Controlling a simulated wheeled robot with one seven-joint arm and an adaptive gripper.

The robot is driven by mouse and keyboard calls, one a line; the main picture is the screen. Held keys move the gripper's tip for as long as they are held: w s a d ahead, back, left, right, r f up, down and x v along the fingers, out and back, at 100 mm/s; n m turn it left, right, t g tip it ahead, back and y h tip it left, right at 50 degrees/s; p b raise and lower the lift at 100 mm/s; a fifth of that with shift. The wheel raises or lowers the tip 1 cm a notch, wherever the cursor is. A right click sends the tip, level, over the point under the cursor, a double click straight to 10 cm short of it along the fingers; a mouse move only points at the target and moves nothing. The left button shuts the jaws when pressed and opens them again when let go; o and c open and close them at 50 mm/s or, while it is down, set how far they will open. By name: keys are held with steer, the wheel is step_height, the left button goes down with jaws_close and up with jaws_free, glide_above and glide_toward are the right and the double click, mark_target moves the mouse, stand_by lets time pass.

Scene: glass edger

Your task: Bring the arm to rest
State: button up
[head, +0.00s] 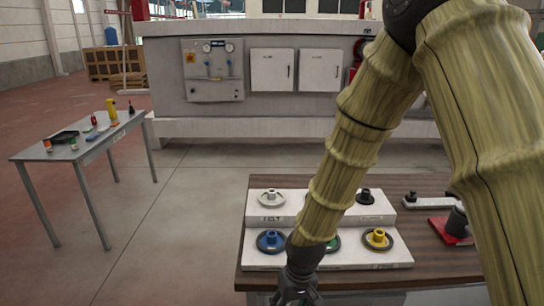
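My arm, in a ribbed yellowish sleeve, comes down from the top right across the head view. My gripper (296,292) is at its lower end, at the bottom edge of the picture, by the front of a white stepped rack (345,257). Its fingers are dark and partly cut off by the picture edge, so I cannot tell whether it is open or shut. No held object shows. The rack carries wheel-like discs: a blue one (270,241), a yellow one (377,239), a white one (271,198) and a black one (364,196). A green one is mostly hidden behind my arm.
The rack stands on a brown-topped table (450,262). A red block with a dark cylinder (454,226) and a light bar (427,202) lie at right. A grey side table (95,147) with bottles stands left. A large grey machine (215,110) spans the back. Floor between is clear.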

steer(key=s+d+f+m+b, duration=0.1)
steer(key=s+d+f, duration=0.35)
steer(key=f, duration=0.45)
steer(key=s+d+f+m+b, duration=0.1)
steer(key=s+d+f, duration=0.3)
steer(key=f, duration=0.5)
steer(key=s+d+f+b, duration=0.1)
steer(key=s+d+f, duration=0.4)
steer(key=s, duration=0.3)
steer(key=s+d+f+m+h+b, duration=0.1)
steer(key=s+d+f, duration=0.3)
steer(key=s, duration=0.5)
step_height(320, 180, down, 3)
steer(key=shift+d+r, duration=0.2)
steer(key=shift+d, duration=0.15)
steer(key=shift+s+m, duration=0.1)
steer(key=shift+m, duration=0.2)
